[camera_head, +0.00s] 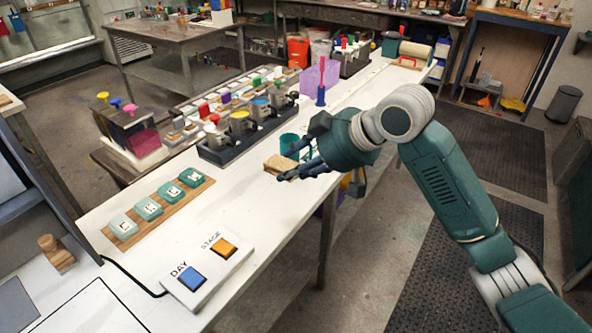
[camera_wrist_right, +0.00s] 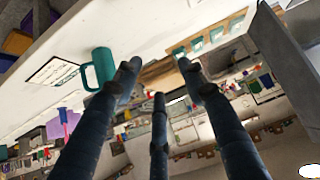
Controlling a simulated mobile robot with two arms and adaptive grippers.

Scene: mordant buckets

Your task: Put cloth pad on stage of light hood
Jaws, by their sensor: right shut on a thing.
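My right gripper (camera_head: 304,168) is shut on a small flat tan piece above the white table; I take it to be the cloth pad (camera_head: 279,164). Its tan-brown surface also shows between the fingers in the right wrist view (camera_wrist_right: 158,76), partly hidden by them. A dark-framed structure with a pale panel (camera_head: 12,182), probably the light hood, stands at the left edge of the head view. A grey square (camera_head: 14,304) lies on the white surface below it, possibly the stage. My left gripper is not in view.
A white box with blue and orange buttons (camera_head: 207,268), marked DAY and STAGE, sits at the table's near end. Several teal pads (camera_head: 148,209) lie on a wooden board. A teal mug (camera_wrist_right: 102,68) stands close to my right gripper.

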